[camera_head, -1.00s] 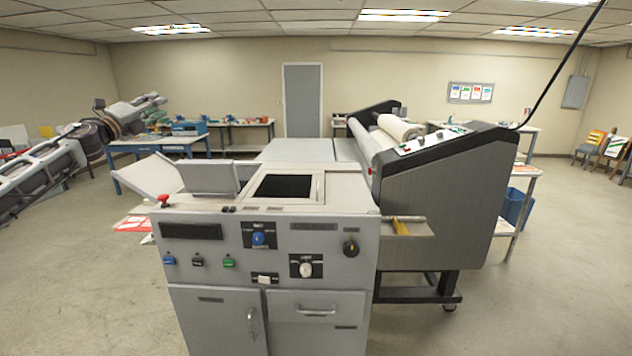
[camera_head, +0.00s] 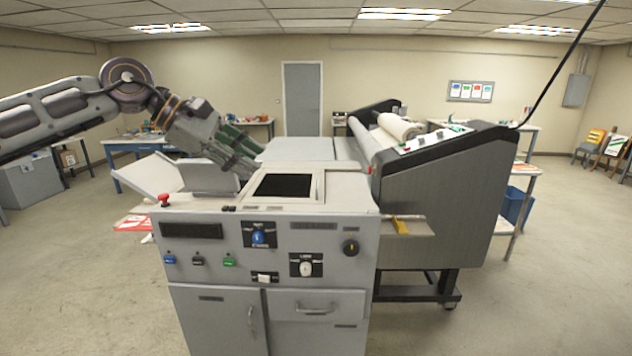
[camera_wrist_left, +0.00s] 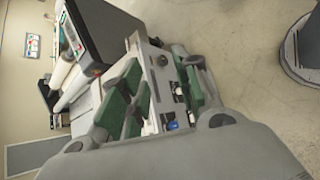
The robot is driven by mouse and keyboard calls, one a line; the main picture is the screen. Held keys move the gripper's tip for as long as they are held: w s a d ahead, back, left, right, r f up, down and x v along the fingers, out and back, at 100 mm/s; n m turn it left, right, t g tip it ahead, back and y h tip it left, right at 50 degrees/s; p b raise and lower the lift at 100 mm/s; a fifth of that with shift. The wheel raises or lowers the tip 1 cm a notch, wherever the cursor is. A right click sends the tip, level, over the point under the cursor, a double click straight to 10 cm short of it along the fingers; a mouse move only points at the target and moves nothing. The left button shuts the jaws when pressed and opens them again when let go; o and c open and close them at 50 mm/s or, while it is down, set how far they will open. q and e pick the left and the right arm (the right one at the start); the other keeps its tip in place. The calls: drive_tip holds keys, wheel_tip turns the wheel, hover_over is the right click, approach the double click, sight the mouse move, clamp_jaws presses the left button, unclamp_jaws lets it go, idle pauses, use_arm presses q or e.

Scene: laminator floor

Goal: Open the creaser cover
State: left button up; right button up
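The creaser is the grey cabinet (camera_head: 300,222) in front of me, with knobs and buttons on its front. A pale frame (camera_head: 315,190) around a dark window lies flat on its top; I take this to be the cover. My left gripper (camera_head: 250,156), with green finger pads, is in the air behind and above the left part of the cabinet top, left of the dark window. It looks empty and apart from the frame. In the left wrist view my left gripper (camera_wrist_left: 161,62) has its fingers spread, with the machine (camera_wrist_left: 157,90) seen between them. My right gripper is in no view.
Tilted grey panels (camera_head: 150,175) stand at the cabinet's left side, under my left arm. A large dark-sided laminator (camera_head: 440,195) with a white roll (camera_head: 400,127) stands to the right. Floor is free at left and right.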

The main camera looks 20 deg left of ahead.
use_arm(q)
drive_tip(key=s+a+f+m+g+y, duration=0.2)
drive_tip(key=s+f+m+g, duration=0.1)
drive_tip(key=s+f+m, duration=0.2)
drive_tip(key=s+a+f+m+g+y, duration=0.2)
drive_tip(key=s+m, duration=0.4)
drive_tip(key=m, duration=0.3)
wheel_tip(320, 180, down, 3)
drive_tip(key=shift+s+a+r+g+y, duration=0.1)
drive_tip(key=shift+s+a+g+y, duration=0.25)
drive_tip(key=shift+g+y, duration=0.4)
drive_tip(key=shift+a+m, duration=0.1)
drive_tip(key=shift+m, duration=0.4)
